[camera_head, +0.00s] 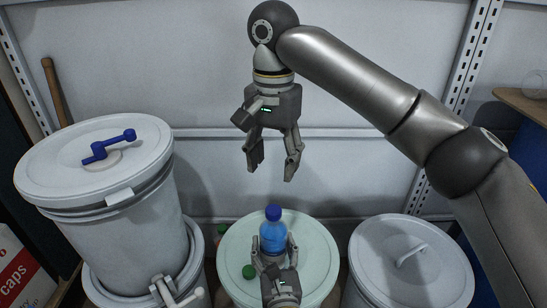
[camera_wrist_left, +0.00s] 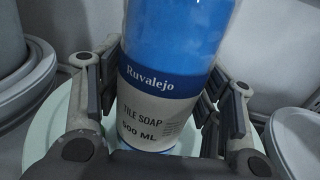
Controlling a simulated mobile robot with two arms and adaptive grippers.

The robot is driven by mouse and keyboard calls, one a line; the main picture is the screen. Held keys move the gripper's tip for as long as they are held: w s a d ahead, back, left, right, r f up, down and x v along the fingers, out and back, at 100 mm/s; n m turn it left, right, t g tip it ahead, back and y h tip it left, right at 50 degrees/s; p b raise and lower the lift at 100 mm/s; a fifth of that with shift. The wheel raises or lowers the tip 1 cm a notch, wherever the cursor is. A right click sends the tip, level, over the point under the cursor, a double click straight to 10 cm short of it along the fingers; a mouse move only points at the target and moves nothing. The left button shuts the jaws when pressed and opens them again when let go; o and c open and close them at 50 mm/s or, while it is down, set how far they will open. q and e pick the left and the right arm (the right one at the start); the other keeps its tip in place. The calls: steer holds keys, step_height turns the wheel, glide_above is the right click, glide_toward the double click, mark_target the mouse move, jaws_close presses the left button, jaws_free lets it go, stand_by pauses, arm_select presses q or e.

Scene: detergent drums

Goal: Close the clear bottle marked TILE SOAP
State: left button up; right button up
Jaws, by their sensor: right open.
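The clear bottle (camera_head: 273,238) holds blue liquid and stands upright on the pale green drum lid (camera_head: 318,250). In the left wrist view its label reads Ruvalejo, TILE SOAP, 500 ML (camera_wrist_left: 148,110). A blue cap (camera_head: 273,212) sits on its top; I cannot tell how tight it is. My left gripper (camera_head: 274,250) has its fingers against both sides of the bottle's lower part; they also show in the left wrist view (camera_wrist_left: 160,95). My right gripper (camera_head: 270,172) is open and empty, pointing down above the bottle, clear of the cap.
A green cap (camera_head: 249,271) lies on the lid left of the bottle. A grey lidded drum (camera_head: 405,262) stands at right. The wall is close behind.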

arm_select(q)
steer(key=o, duration=0.3)
steer(key=s, duration=0.4)
steer(key=s+d, duration=0.1)
steer(key=s, duration=0.7)
steer(key=shift+d, duration=0.3)
